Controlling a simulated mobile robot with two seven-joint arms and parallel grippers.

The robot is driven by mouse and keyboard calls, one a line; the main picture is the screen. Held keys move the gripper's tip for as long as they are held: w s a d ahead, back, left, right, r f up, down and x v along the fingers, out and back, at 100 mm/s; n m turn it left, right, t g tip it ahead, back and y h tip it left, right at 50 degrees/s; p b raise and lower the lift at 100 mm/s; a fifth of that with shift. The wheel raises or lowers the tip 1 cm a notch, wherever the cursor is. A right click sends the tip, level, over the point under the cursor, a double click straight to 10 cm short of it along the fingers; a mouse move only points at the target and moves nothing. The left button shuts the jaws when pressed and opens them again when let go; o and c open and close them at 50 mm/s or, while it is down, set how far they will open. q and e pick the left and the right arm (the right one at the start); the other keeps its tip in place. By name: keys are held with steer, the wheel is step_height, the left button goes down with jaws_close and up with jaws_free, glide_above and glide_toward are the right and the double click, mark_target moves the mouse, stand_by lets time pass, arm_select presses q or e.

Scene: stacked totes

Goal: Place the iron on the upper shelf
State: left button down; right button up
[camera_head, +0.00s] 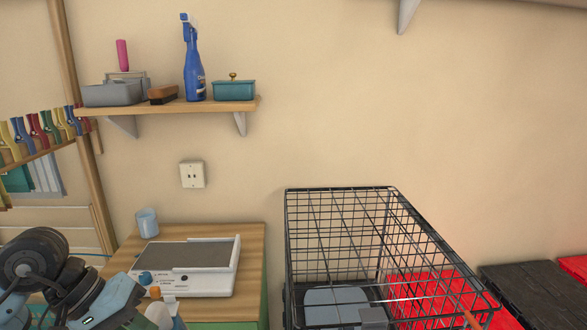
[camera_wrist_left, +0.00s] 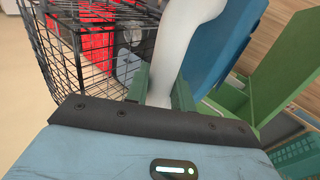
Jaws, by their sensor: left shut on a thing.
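My left gripper (camera_wrist_left: 162,92) is shut on a smooth white curved part (camera_wrist_left: 182,45), which looks like the handle of the iron. A blue slab lies just right of this part in the left wrist view; I cannot tell if it belongs to the iron. In the head view my left arm comes in at the lower left, with its gripper low and largely out of sight. The upper shelf (camera_head: 206,107) is a wooden board on the wall, above and beyond the arm. My right gripper is not in view.
The shelf holds a grey caddy (camera_head: 110,94), a brush (camera_head: 163,95), a blue spray bottle (camera_head: 195,78) and a teal box (camera_head: 234,91). Below stand a wooden-topped cabinet (camera_head: 252,250) with a cup (camera_head: 147,222), and a black wire cage (camera_head: 340,190).

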arm_select(q)
steer(key=shift+s+d+r+m+g, duration=0.35)
steer(key=shift+s+r+m+g, duration=0.1)
steer(key=shift+m, duration=0.25)
steer(key=shift+s+f, duration=0.1)
steer(key=shift+s, duration=0.05)
steer(key=shift+w+f, duration=0.35)
steer(key=shift+f, duration=0.35)
steer(key=shift+w+f, duration=0.35)
steer(key=shift+f, duration=0.3)
steer(key=shift+w+f, duration=0.35)
steer(key=shift+f, duration=0.35)
steer(key=s+f, duration=0.1)
steer(key=f, duration=0.1)
steer(key=s+f, duration=0.2)
steer(key=shift+s+f, duration=0.2)
steer(key=shift+s, duration=0.1)
steer(key=shift+s+f, duration=0.25)
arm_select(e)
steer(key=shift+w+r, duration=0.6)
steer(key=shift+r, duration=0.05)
